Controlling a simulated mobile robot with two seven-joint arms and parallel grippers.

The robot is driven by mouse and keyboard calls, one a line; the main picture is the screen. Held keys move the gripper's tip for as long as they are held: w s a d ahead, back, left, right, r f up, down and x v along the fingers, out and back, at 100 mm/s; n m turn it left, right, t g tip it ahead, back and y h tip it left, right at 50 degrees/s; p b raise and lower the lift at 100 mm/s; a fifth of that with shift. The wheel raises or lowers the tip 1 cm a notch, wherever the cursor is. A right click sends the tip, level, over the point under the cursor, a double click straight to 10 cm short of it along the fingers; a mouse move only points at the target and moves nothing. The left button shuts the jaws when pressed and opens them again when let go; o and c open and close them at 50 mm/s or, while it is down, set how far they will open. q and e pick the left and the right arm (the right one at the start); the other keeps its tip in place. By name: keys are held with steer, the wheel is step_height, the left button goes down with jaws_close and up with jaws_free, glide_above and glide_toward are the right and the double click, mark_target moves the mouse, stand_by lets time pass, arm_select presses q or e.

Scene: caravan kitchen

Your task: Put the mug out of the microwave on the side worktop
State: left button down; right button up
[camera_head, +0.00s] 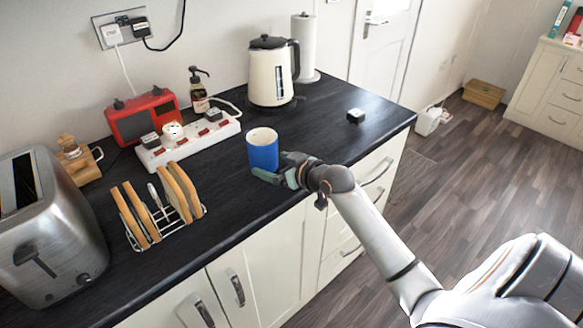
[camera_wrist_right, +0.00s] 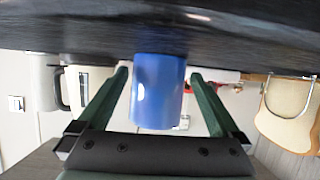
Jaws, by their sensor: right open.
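A blue mug (camera_head: 262,152) with a pale inside stands upright on the black worktop (camera_head: 237,198), near its front edge. My right gripper (camera_head: 273,174) is low at the mug's near side, its arm coming in from the lower right. In the right wrist view the blue mug (camera_wrist_right: 158,92) is between the two green fingers of the right gripper (camera_wrist_right: 160,85), which are apart with a gap on each side of it. The jaws are open around the mug. No microwave shows, and my left gripper is out of view.
Behind the mug are a white power strip (camera_head: 190,140) and a cream kettle (camera_head: 271,75). A toast rack (camera_head: 165,212) and a steel toaster (camera_head: 48,225) stand to the left. A small dark-and-white object (camera_head: 355,115) lies right; the worktop around it is clear.

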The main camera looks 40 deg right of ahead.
steer(key=v, duration=0.9)
